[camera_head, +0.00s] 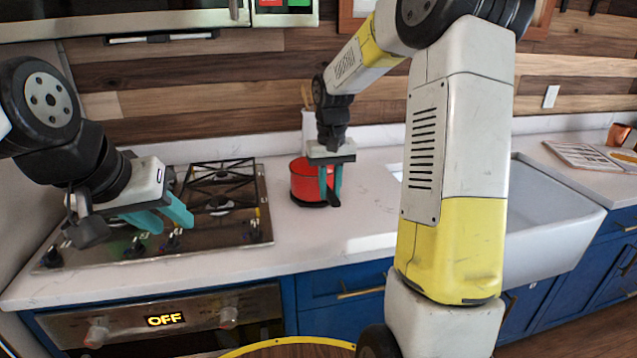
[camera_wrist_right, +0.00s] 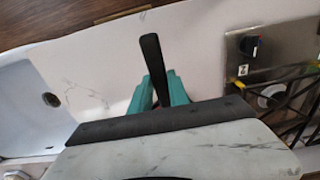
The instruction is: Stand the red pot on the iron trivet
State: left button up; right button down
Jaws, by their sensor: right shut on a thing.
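The red pot (camera_head: 304,180) stands upright at the back of the counter, just right of the hob. My right gripper (camera_head: 330,196) is in front of its right side, fingers pointing down. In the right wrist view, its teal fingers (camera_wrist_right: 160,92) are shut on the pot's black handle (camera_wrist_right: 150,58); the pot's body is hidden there. A dark edge shows low at the pot's front; I cannot tell whether it is handle or trivet. I cannot make out the iron trivet elsewhere. My left gripper (camera_head: 164,218) is open and empty above the hob's front.
The gas hob (camera_head: 252,212) with black grates and knobs lies left of the pot. A white sink (camera_head: 550,222) is at the right. A light utensil holder (camera_head: 309,130) stands behind the pot. The counter (camera_head: 350,222) in front and right of the pot is clear.

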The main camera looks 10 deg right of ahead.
jog(key=shift+f, duration=0.15)
dwell(0.3)
jog(key=c, duration=1.3)
grip_release()
jog(key=shift+o, duration=0.7)
jog(key=shift+f, duration=0.1)
jog(key=r, duration=0.7)
jog(key=shift+s+r, duration=0.2)
jog(key=shift+r, duration=0.2)
jog(key=s+a+r+t+y, duration=0.1)
jog(key=s+r+t, duration=0.1)
jog(key=s, duration=0.9)
jog(key=s+a+r+t+y, duration=0.1)
jog(key=s+r+t, duration=0.1)
jog(key=s, duration=1)
jog(key=shift+r+t, duration=0.15)
jog(key=shift+t, duration=0.75)
